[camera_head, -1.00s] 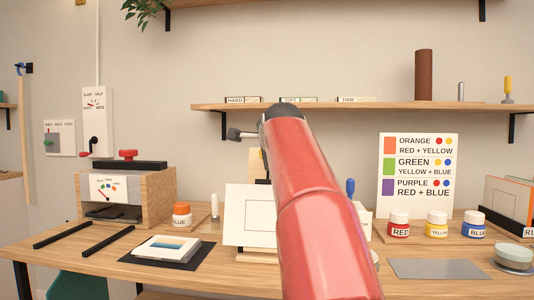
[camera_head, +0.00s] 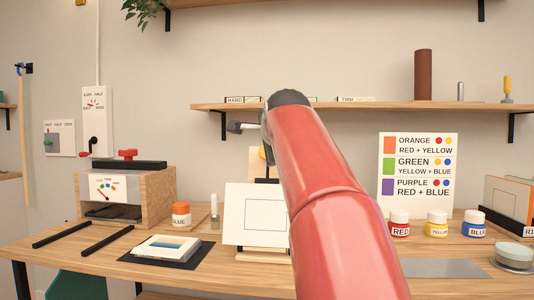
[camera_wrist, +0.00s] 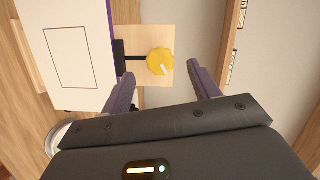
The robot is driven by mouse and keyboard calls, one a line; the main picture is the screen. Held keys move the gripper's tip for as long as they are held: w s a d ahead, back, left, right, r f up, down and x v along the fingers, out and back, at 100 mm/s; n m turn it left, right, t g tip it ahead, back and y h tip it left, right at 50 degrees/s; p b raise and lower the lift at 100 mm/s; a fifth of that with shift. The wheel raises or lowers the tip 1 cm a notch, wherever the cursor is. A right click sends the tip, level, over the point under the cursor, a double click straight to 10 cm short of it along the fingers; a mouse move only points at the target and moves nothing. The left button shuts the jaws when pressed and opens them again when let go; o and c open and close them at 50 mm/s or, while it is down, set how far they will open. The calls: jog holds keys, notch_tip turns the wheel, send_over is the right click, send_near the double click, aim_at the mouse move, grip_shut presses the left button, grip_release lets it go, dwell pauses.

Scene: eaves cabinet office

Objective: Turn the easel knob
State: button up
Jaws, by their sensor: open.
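The easel knob (camera_wrist: 161,61) is yellow with a small white mark. In the wrist view it sits on the easel's pale wooden back board (camera_wrist: 155,98), beside a black clamp and stem. My gripper (camera_wrist: 160,80) is open, with one dark finger on either side just short of the knob; I cannot tell whether either touches it. The easel holds a white canvas (camera_head: 254,216) with a drawn rectangle. In the head view my red arm crosses in front, and only a sliver of yellow shows at the knob. The canvas also shows in the wrist view (camera_wrist: 70,60).
A wall shelf (camera_head: 370,105) runs just above the easel. A wooden box press (camera_head: 155,195) and an orange-lidded jar (camera_head: 181,215) stand left on the desk. Paint jars (camera_head: 436,225) and a colour chart (camera_head: 390,180) stand right.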

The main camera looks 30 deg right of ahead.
jog(key=v, duration=0.3)
jog(key=shift+s+a, duration=0.15)
jog(key=shift+s, duration=0.15)
jog(key=s+a+f+n+g+y, duration=0.1)
jog(key=s+a+f+n+g, duration=0.1)
jog(key=s+a+f+n, duration=0.3)
jog(key=s+a+f+n+g+y, duration=0.1)
jog(key=s+a+f+n+g, duration=0.2)
jog(key=s+f, duration=1)
jog(key=s+a+f+n+g+y, duration=0.2)
jog(key=s+a+f+n, duration=0.5)
jog(key=f, duration=1.7)
jog(key=s+n+g, duration=0.1)
jog(key=s+n, duration=0.1)
jog(key=n, duration=0.3)
